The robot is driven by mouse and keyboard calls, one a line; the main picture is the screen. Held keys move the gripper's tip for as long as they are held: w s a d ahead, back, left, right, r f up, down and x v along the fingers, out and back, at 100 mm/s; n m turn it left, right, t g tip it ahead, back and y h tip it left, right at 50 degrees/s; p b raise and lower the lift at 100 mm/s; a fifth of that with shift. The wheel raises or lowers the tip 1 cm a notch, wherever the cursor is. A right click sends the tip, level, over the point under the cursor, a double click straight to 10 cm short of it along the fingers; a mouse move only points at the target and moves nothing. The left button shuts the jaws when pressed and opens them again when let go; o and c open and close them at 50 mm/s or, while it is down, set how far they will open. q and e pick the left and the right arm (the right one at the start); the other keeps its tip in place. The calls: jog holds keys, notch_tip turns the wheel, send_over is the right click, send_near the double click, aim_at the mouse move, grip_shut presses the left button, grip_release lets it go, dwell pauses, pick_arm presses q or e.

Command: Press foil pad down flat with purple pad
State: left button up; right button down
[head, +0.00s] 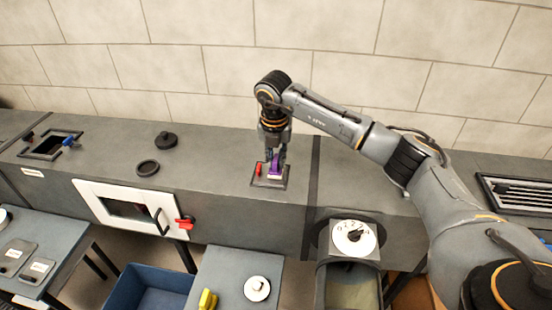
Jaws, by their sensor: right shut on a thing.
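My right gripper (274,156) points down over the top of the grey duct. It is shut on the purple pad (275,169), which sits at a small dark-framed patch (268,183) on the duct top. The foil pad cannot be made out clearly; the gripper and the purple pad cover part of that patch. Whether the purple pad touches the surface below it I cannot tell. A small red piece (258,169) stands just left of the purple pad. My left gripper is not in view.
The grey duct (220,170) runs across the view before a tiled wall. A square opening (50,144), a black knob (166,140) and a ring (147,168) are left. A white-framed door (135,212) is in front. A white dial (353,238) and blue bin (150,288) are below.

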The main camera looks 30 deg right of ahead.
dwell(0.3)
jog(key=shift+r+p, duration=0.7)
jog(key=shift+r, duration=0.25)
jog(key=shift+r+p, duration=1.45)
jog(key=shift+r, duration=1.05)
